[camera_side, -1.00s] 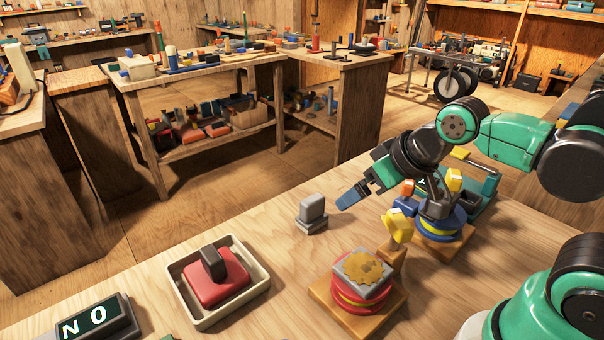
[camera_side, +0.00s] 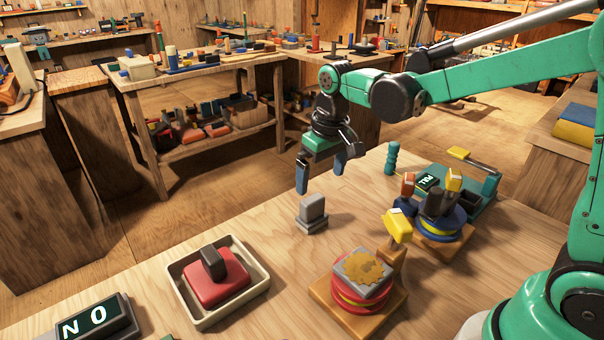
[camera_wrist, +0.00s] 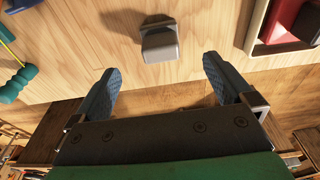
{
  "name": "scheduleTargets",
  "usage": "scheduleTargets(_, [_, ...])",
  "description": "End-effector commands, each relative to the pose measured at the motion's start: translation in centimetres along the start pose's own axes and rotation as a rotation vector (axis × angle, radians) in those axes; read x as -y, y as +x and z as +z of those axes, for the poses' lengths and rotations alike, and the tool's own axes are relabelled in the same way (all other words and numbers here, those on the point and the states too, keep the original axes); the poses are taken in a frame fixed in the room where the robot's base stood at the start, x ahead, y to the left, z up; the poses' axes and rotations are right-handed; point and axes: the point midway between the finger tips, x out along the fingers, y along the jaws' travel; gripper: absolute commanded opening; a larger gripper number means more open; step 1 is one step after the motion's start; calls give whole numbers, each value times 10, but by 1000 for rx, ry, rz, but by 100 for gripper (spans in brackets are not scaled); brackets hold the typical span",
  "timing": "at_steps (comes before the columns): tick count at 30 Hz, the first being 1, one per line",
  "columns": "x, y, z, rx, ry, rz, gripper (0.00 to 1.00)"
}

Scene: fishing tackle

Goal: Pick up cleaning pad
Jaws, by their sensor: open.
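A small grey block with an upright slab on a base (camera_side: 312,212) stands on the workbench. It also shows in the wrist view (camera_wrist: 159,42). A red pad with a dark handle (camera_side: 222,284) lies in a cream tray (camera_side: 256,254); part of it shows in the wrist view (camera_wrist: 283,22). I cannot tell for certain which of these is the cleaning pad. My gripper (camera_side: 320,173) is open and empty, pointing down above the grey block, with blue fingers apart. In the wrist view my gripper (camera_wrist: 162,70) has the grey block ahead of its fingertips, between their lines, apart from both.
A red spool (camera_side: 352,300) with a stained grey top stands right of the tray. A display reading "NO" (camera_side: 97,317) is front left. Bare wood surrounds the grey block.

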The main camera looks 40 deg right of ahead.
Motion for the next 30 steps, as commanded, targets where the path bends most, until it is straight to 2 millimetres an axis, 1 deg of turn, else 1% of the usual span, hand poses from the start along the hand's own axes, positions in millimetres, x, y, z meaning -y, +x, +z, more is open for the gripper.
scheduleTargets(1, [0, 9, -7, 32, 0, 0, 100])
scheduleTargets(3, [-1, 20, -12, 71, 0, -1, 100])
scheduleTargets(7, [-1, 33, -17, 118, 0, -1, 100])
scheduleTargets(11, [-1, 43, -18, 133, 0, -1, 100])
scheduleTargets(21, [-1, 86, -12, 131, 1, 0, 100])
scheduleTargets(24, [-1, 92, -11, 131, 1, 0, 100])
scheduleTargets(30, [-1, 93, -10, 131, 1, 0, 100])
